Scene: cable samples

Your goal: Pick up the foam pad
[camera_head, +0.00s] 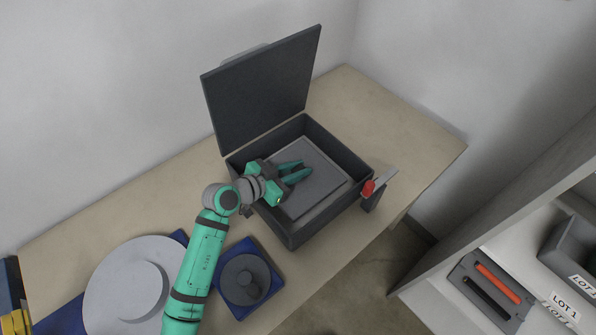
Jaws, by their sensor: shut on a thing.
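The foam pad (322,181) is a flat light grey slab inside the dark grey open box (294,237). My gripper (304,172) reaches into the box from the left, its green fingers over the pad's upper left part. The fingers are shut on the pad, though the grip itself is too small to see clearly. The pad appears to lie low within the box walls; whether it touches the floor of the box cannot be told. My wrist hides the pad's left side.
The box's lid (262,91) stands open at the back. A red-and-grey lever (369,188) stands at the box's right. A round grey disc (128,290) and a blue-based dark round piece (245,279) are at the left front. A shelf with labelled bins (575,270) is at right.

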